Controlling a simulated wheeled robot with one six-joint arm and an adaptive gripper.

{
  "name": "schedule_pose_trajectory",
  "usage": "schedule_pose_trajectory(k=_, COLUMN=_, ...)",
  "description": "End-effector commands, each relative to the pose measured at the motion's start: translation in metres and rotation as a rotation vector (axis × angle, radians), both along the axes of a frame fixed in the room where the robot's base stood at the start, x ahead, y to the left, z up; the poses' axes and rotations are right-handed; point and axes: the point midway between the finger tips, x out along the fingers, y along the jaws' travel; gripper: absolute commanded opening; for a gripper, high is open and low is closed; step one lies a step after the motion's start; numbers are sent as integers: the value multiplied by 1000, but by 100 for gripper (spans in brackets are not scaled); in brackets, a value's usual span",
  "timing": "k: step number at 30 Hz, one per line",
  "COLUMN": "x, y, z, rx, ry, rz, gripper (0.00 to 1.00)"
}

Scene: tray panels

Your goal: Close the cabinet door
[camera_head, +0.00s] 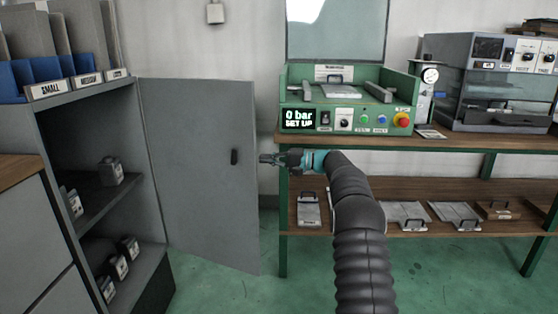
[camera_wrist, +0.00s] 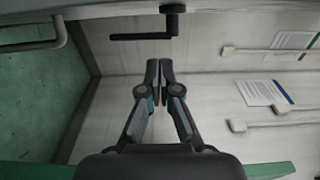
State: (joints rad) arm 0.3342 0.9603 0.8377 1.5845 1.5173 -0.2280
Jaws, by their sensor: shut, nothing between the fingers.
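The grey cabinet door (camera_head: 195,185) stands wide open, swung out to the right of the cabinet (camera_head: 90,90). A small dark handle (camera_head: 234,157) sits on the door near its free edge. My gripper (camera_head: 264,159) is shut and empty, its tips pointing left just at the door's free edge in the head view. I cannot tell whether it touches the door. In the wrist view the closed fingertips (camera_wrist: 159,66) show in the middle, below a black L-shaped bar (camera_wrist: 150,34). I cannot tell for sure whether this bar is the door handle.
The cabinet's shelves hold several small grey blocks (camera_head: 110,171). Blue bins (camera_head: 45,68) stand on top. A workbench (camera_head: 470,143) with a green machine (camera_head: 345,115) is at the right, with metal plates on its lower shelf (camera_head: 375,190). Green floor (camera_head: 220,290) is open below the door.

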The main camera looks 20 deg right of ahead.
Motion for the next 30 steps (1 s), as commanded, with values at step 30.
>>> schedule_pose_trajectory(k=30, x=-21, y=50, z=0, rx=-1, ry=0, rz=0, gripper=0)
